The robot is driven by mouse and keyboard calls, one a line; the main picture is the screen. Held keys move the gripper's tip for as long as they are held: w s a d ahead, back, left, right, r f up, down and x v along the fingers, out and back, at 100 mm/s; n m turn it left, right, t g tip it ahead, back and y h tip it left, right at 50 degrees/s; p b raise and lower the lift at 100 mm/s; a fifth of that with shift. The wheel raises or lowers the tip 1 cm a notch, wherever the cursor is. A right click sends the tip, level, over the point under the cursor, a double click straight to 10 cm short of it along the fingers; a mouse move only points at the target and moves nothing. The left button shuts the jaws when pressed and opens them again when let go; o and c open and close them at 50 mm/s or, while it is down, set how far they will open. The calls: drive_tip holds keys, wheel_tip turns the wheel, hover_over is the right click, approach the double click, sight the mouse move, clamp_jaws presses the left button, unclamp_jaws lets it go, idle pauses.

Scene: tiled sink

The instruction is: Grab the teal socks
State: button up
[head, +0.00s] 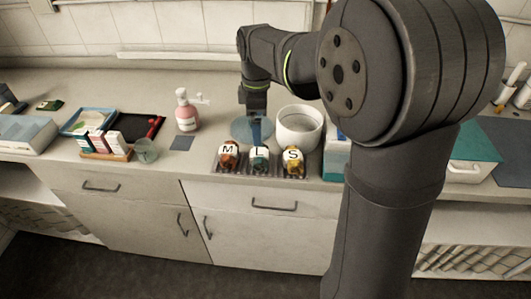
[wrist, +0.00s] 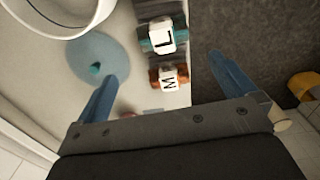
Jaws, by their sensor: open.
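The teal socks (head: 259,164) are a small rolled bundle with a white band marked L. They sit in the middle of a dark rack (head: 300,177), between the red-brown bundle marked M (head: 228,157) on the left and the orange-yellow bundle marked S (head: 293,162) on the right. My gripper (head: 257,130) is open, pointing down just behind and above the teal bundle. In the wrist view, my blue fingers are spread wide (wrist: 164,68). The teal socks (wrist: 161,37) and the M bundle (wrist: 169,78) show between and beyond the fingertips.
A white bowl (head: 299,128) stands close behind the rack on the right. A round blue mat (head: 241,131) lies behind the rack. The counter's front edge is just before the rack.

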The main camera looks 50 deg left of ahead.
sight(259, 151)
wheel_tip(259, 151, down, 7)
drive_tip(key=shift+r, duration=0.1)
drive_tip(key=shift+s+d+f, duration=0.1)
drive_tip(key=shift+d+f, duration=0.1)
drive_tip(key=shift+f, duration=1.2)
drive_tip(key=shift+s+d+f, duration=0.1)
drive_tip(key=shift+d+f, duration=0.05)
drive_tip(key=shift+f, duration=1.2)
drive_tip(key=shift+c, duration=0.4)
drive_tip(key=c, duration=0.9)
